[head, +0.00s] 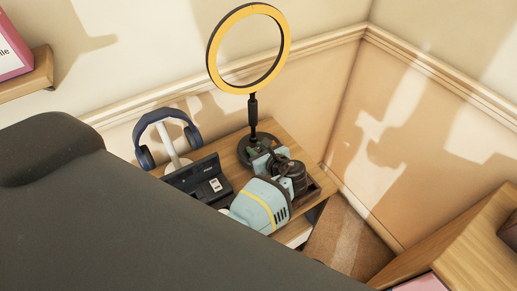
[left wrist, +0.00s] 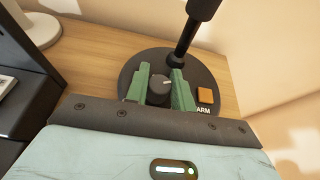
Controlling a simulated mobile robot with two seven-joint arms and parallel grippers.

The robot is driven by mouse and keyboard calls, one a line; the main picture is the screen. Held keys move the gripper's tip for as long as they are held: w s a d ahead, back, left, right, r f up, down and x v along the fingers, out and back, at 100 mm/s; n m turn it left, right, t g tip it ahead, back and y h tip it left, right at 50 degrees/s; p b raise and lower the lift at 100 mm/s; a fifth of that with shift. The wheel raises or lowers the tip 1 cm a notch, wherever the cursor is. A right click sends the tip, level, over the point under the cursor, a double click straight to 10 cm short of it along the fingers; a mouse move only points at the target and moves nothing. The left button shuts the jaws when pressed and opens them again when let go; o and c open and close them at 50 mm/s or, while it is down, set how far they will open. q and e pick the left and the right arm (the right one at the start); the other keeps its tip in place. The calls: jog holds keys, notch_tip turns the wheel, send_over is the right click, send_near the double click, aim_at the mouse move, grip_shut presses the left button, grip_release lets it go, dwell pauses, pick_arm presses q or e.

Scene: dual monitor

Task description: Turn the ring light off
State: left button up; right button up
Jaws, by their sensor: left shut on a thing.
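The ring light (head: 285,45) stands at the back of the small wooden desk, and its ring shows a warm yellow face. Its pole rises from a round black base (left wrist: 132,72). My left gripper (head: 257,152) reaches down over the base. An orange square button (left wrist: 205,95) sits on the base to the right of the fingers, with a partly hidden label ending in "ARM". My right gripper is not in view.
Blue headphones (head: 165,117) hang on a white stand left of the light. A black desk organizer (head: 200,177) stands in front of them. Walls close in the corner behind and to the right. A wooden surface (head: 470,240) is at lower right.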

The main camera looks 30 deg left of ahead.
pick_arm(q)
jog(key=n+g+b, duration=0.1)
jog(key=n+g, duration=0.1)
jog(key=n+g+y+b, duration=0.1)
jog(key=g, duration=0.1)
jog(key=n+g+b, duration=0.1)
jog(key=n+g, duration=0.1)
jog(key=shift+f+n+y, duration=0.25)
jog(key=shift+n+y, duration=0.05)
jog(key=shift+y, duration=0.1)
jog(key=n+g+b, duration=0.2)
jog(key=n+g, duration=0.1)
jog(key=g, duration=0.1)
jog(key=shift+r, duration=0.1)
jog(key=shift+r+n+g+h+b, duration=0.1)
jog(key=shift+n+g+h+b, duration=0.4)
jog(key=shift+n+g+b, duration=0.35)
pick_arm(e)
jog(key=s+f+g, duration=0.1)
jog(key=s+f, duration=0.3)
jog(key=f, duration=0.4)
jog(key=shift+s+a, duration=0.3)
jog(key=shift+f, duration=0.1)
pick_arm(q)
jog(key=o, duration=1)
jog(key=shift+g, duration=0.25)
